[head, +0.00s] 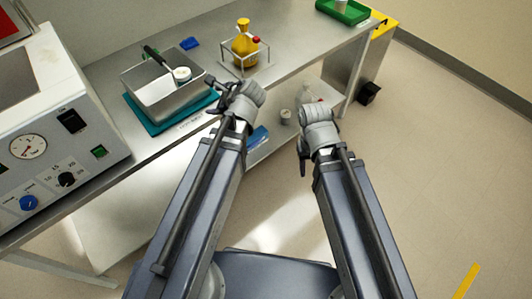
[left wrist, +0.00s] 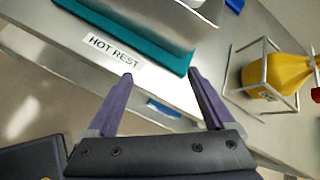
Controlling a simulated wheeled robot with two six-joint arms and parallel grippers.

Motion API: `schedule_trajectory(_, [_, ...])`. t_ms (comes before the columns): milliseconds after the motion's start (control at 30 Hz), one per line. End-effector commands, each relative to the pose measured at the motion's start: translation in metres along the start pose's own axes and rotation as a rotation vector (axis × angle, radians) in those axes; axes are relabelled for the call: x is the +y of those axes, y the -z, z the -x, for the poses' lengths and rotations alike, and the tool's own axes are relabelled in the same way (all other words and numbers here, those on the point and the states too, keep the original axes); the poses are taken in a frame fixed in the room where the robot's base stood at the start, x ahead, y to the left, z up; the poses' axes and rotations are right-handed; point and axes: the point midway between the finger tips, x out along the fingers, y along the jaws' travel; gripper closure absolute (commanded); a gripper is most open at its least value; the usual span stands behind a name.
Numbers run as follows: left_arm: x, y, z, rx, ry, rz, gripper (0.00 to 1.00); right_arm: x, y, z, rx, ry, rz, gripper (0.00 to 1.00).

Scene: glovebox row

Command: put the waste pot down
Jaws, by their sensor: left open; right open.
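No pot is marked as waste. A small white-and-grey pot (head: 182,75) sits in the steel pan (head: 135,93), beside a black-handled tool (head: 157,59). The pan stands on a teal mat (head: 160,127), which also shows in the left wrist view (left wrist: 150,40). My left gripper (head: 211,95) is open and empty just off the mat's right corner, near the bench's front edge; its spread fingers show in the left wrist view (left wrist: 160,75). My right gripper (head: 303,158) hangs in front of the bench, apart from everything. Its fingers are barely visible.
A blue item (head: 190,43) lies behind. A green tray (head: 355,13) is at the far right. A control box (head: 60,110) fills the left. A small pot (head: 286,117) stands on the lower shelf.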

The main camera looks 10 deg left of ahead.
Motion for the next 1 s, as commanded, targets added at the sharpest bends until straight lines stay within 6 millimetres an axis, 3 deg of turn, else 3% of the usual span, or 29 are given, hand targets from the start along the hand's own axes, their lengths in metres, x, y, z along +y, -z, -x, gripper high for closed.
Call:
schedule_trajectory(33, [0.013, 0.023, 0.011, 0.066, -0.049, 0.14, 0.13, 0.0, 0.0, 0.0, 0.0, 0.0, 0.0, 0.5])
schedule_trajectory(200, [0.059, 0.096, 0.053, 0.225, -0.314, 0.622, 0.13, 0.0, 0.0, 0.0, 0.0, 0.0, 0.0, 0.5])
schedule_trajectory(400, [0.104, 0.153, 0.108, 0.256, -0.641, 0.991, 0.13, 0.0, 0.0, 0.0, 0.0, 0.0, 0.0, 0.5])
schedule_trajectory(633, [0.127, 0.177, 0.141, 0.216, -0.827, 1.153, 0.13, 0.0, 0.0, 0.0, 0.0, 0.0, 0.0, 0.5])
schedule_trajectory(1000, [0.128, 0.179, 0.143, 0.209, -0.842, 1.168, 0.13, 0.0, 0.0, 0.0, 0.0, 0.0, 0.0, 0.5])
